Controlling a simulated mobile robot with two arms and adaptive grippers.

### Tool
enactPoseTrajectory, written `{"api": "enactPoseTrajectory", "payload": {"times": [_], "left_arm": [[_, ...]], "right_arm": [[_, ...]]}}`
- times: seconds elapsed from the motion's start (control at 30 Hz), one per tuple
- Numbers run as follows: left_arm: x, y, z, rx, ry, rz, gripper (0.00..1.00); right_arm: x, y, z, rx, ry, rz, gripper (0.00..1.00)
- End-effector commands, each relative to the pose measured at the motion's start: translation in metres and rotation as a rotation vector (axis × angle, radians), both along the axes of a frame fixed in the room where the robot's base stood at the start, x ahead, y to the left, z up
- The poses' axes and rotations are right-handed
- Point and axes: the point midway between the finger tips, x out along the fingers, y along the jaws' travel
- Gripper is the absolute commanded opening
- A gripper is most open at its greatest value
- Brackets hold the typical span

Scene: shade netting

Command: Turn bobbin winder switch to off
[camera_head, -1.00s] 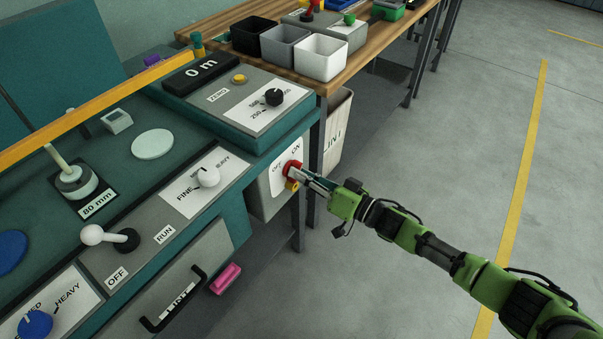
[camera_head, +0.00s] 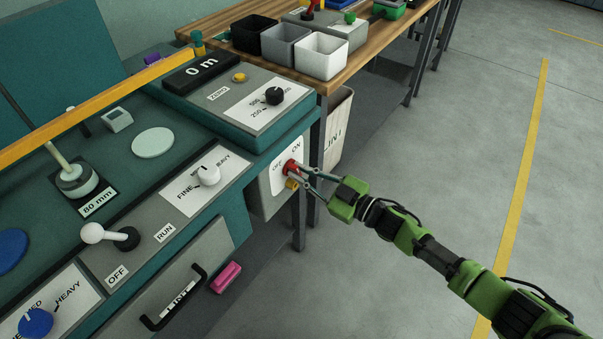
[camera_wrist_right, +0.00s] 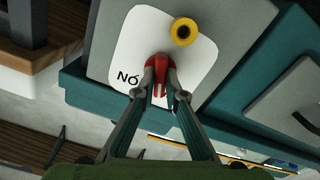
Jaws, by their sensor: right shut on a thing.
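The red switch knob (camera_head: 291,166) sits on a white plate (camera_head: 281,179) on the end of the grey box at the bench's right side. The plate carries OFF and ON labels in the head view. My right gripper (camera_head: 299,172) reaches it from the right and is shut on the knob. In the right wrist view the fingertips (camera_wrist_right: 160,86) press on both sides of the red knob (camera_wrist_right: 158,61). The ON label shows upside down left of it; the OFF label cannot be seen there. My left gripper is not in view.
A lint bin (camera_head: 338,130) stands under the wooden table behind. A drawer with a black handle (camera_head: 175,300) and a pink block (camera_head: 226,277) are at the front. The floor at right is clear.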

Motion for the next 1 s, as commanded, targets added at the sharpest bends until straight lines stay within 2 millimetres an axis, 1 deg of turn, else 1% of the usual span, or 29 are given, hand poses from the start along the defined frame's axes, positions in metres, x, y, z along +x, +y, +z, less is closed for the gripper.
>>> {"api": "enactPoseTrajectory", "payload": {"times": [0.2,0.5,0.8,1.0], "left_arm": [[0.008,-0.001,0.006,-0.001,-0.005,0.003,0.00],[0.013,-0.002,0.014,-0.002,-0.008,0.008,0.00],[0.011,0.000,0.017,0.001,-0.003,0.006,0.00],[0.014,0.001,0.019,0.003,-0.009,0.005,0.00]], "right_arm": [[-0.001,0.000,-0.002,-0.106,-0.143,-0.001,0.00],[-0.001,0.000,-0.002,-0.206,-0.280,-0.001,0.00],[-0.001,0.000,-0.002,-0.246,-0.334,0.000,0.00],[-0.001,0.000,-0.002,-0.251,-0.340,0.000,0.00]]}}
